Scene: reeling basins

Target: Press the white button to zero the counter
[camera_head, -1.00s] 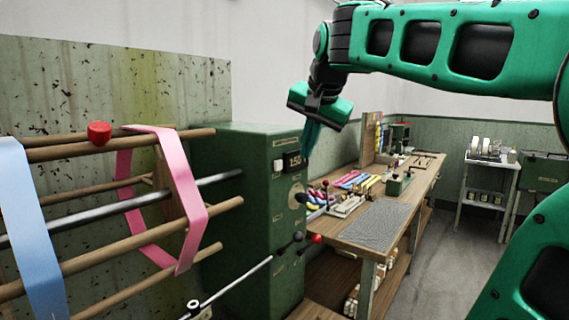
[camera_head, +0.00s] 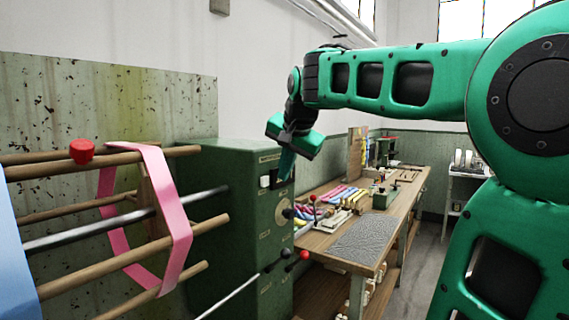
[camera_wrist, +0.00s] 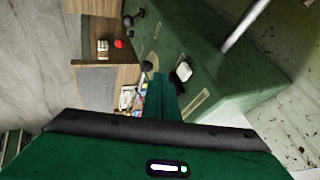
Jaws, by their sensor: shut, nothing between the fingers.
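The white button (camera_head: 265,181) sits on the front of the green machine cabinet (camera_head: 228,225). It also shows in the wrist view (camera_wrist: 184,71) as a pale raised block, just right of my fingers. The counter window is beside the button and is mostly hidden behind my fingers; its digits cannot be read now. My gripper (camera_head: 285,175) is shut and empty, pointing down in front of the cabinet's upper face. In the wrist view the gripper (camera_wrist: 159,80) shows its closed green fingers left of the button, apart from it in the picture. I cannot tell the depth gap.
A reel with wooden bars (camera_head: 80,276), a pink ribbon (camera_head: 178,225) and a red knob (camera_head: 82,151) stands left of the cabinet. Levers with black and red knobs (camera_head: 304,255) stick out lower down. A workbench (camera_head: 372,258) with small items stands to the right.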

